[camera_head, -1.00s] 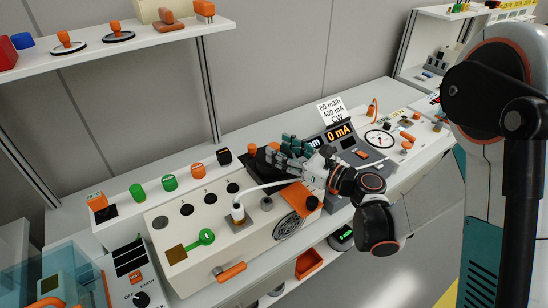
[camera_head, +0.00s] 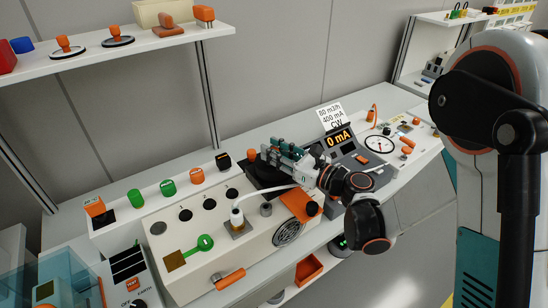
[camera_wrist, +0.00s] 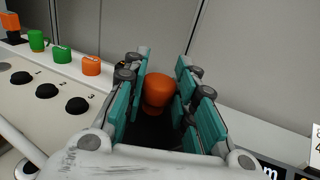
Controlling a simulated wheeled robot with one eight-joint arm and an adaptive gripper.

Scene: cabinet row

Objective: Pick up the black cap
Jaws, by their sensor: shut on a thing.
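A black cap (camera_head: 262,177), a dark flat piece with an orange knob (camera_wrist: 158,90), lies on the bench behind the beige panel box. My gripper (camera_wrist: 160,95) comes from the right and is shut on the orange knob, its teal fingers on both sides of it. In the head view my gripper (camera_head: 277,152) covers part of the cap. The cap's dark part is mostly hidden between the fingers in the wrist view. I cannot tell whether it is clear of the bench.
The beige box (camera_head: 215,255) with black sockets stands in front, a white hose (camera_head: 265,191) crossing it. A grey meter unit (camera_head: 350,158) stands right of my gripper. Green and orange knobs (camera_head: 168,187) stand to the left. A shelf (camera_head: 110,52) hangs above.

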